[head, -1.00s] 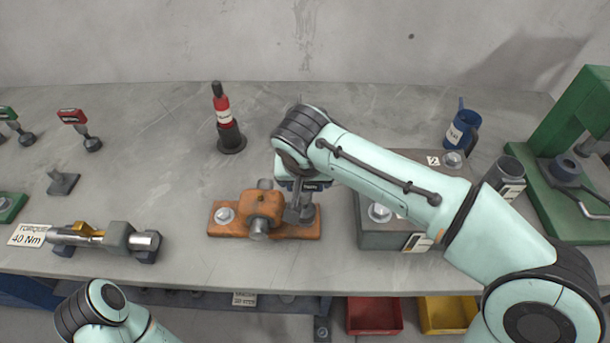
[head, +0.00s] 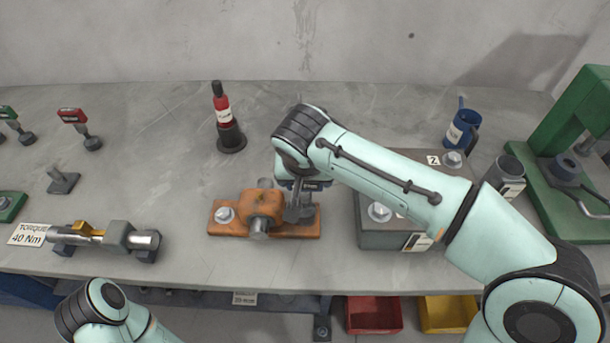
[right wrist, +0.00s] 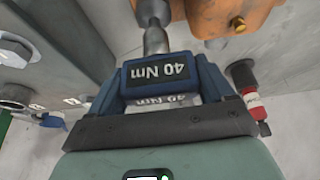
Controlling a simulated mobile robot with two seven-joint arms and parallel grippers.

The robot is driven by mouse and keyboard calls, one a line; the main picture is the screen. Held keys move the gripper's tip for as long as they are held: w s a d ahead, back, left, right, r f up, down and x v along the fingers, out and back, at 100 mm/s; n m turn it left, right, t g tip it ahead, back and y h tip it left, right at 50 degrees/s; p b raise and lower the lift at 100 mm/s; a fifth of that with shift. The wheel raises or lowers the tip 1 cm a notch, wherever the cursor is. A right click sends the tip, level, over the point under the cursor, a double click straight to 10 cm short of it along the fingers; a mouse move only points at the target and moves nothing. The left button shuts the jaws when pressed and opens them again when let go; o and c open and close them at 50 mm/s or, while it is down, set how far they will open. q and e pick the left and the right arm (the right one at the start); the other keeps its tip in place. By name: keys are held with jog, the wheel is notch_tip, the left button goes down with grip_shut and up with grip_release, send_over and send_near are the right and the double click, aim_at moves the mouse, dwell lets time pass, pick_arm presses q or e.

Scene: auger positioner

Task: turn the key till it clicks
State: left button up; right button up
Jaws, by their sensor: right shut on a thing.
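The key (right wrist: 156,42) has a steel shaft and a dark block head with a "40 Nm" label in the right wrist view. My right gripper (right wrist: 163,75) is shut on this head, with a blue finger on each side. In the head view my right gripper (head: 303,184) is above the right end of an orange fixture (head: 262,207), and the key's shaft (head: 292,212) runs down toward the bolt there. The arm partly covers the key, and I cannot tell how well it seats. My left gripper is out of view; only part of that arm shows.
A grey block (head: 385,238) with bolts stands just right of the fixture. A red-and-black bottle (head: 228,130) stands behind it. A torque tester (head: 117,236) with a "TORQUE 40 Nm" card (head: 28,235) is at the left. A green press (head: 575,150) stands far right.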

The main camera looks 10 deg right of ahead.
jog(key=shift+f+b, duration=0.6)
jog(key=shift+f, duration=0.1)
dwell(0.3)
jog(key=o, duration=0.9)
jog(key=c, duration=0.9)
